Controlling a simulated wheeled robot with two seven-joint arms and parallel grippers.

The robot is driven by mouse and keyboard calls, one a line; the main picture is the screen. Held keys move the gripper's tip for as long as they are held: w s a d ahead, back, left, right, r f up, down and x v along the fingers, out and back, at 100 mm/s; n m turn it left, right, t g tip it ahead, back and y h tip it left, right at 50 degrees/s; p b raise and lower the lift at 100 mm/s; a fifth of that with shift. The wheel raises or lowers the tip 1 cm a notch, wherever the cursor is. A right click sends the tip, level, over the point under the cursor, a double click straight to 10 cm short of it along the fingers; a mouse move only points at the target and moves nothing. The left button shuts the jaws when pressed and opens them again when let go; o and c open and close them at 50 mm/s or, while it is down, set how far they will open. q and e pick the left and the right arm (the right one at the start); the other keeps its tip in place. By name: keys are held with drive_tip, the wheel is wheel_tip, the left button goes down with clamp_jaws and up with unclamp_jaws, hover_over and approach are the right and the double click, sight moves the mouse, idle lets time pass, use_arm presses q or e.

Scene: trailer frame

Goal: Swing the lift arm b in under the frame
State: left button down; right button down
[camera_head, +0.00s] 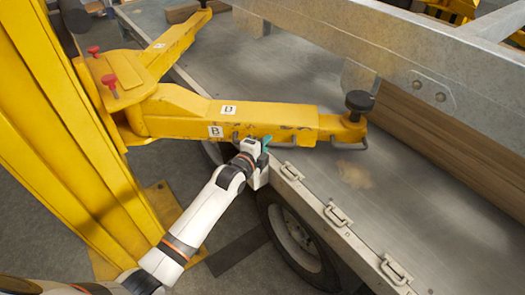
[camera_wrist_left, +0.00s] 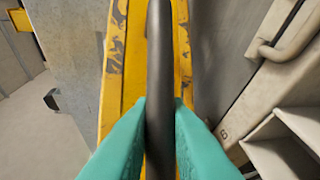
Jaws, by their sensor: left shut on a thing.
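The yellow lift arm b (camera_head: 262,117), marked with B labels, reaches right from the yellow column over the grey trailer bed. Its black round pad (camera_head: 359,101) at the tip stands short of the grey metal frame beam (camera_head: 400,45). My left gripper (camera_head: 264,150) is at the near side of the arm, around its middle. In the left wrist view its teal fingers (camera_wrist_left: 160,135) are closed on a dark bar handle (camera_wrist_left: 159,60) that runs along the yellow arm (camera_wrist_left: 116,60). My right gripper is not in view.
The yellow column (camera_head: 60,110) stands at left. A second yellow arm (camera_head: 175,45) with red knobs near its root points up and right. The trailer's latched side edge (camera_head: 335,215) and a wheel (camera_head: 295,235) lie just right of my forearm. Wooden boards (camera_head: 440,140) lie on the bed.

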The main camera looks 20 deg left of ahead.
use_arm(q)
drive_tip(key=shift+s, duration=0.4)
drive_tip(key=c, duration=1.4)
unclamp_jaws()
drive_tip(key=shift+s, duration=0.15)
drive_tip(key=v, duration=1.2)
drive_tip(key=shift+a, duration=0.1)
